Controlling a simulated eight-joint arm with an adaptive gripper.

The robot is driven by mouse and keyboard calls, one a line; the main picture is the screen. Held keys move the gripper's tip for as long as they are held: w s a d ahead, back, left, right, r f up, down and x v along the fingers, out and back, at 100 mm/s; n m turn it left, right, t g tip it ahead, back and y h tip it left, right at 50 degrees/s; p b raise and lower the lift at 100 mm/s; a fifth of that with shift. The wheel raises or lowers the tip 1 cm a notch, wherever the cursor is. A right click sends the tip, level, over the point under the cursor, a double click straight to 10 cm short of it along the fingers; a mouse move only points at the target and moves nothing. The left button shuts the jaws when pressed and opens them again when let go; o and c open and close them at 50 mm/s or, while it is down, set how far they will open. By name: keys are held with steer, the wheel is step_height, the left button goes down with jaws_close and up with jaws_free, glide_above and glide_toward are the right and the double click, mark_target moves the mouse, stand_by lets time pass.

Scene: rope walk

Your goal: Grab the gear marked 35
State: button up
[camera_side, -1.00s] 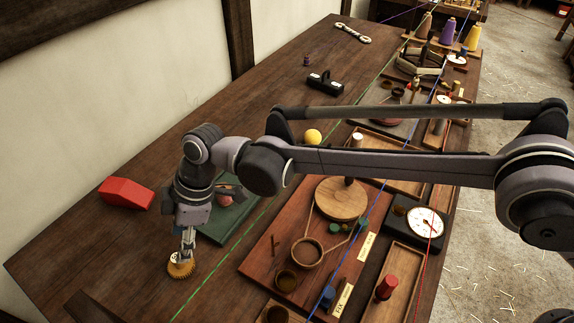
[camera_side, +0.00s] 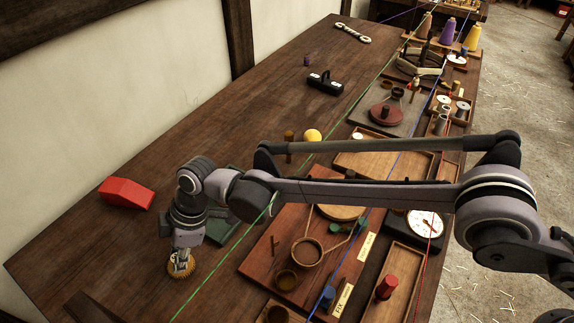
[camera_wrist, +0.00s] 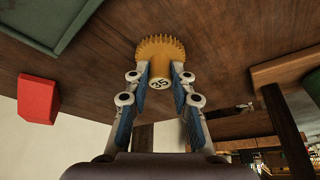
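The gear marked 35 (camera_wrist: 160,47) is yellow-orange and toothed, with a raised round hub whose white face reads 35. It lies on the wooden table, and it also shows at the lower left of the side view (camera_side: 181,270). My gripper (camera_wrist: 161,70) is right over it, pointing down, with one finger on each side of the hub. The fingers look apart, with a narrow space beside the hub; firm contact does not show. In the side view my gripper (camera_side: 182,258) hides part of the gear.
A red block (camera_side: 126,193) lies left of the gear. A green tray (camera_side: 224,230) is behind my wrist. A green cord (camera_side: 205,289) runs just right of the gear, beside a reddish board (camera_side: 262,256) with round wooden parts. The table left of the gear is clear.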

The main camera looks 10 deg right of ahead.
jaws_close()
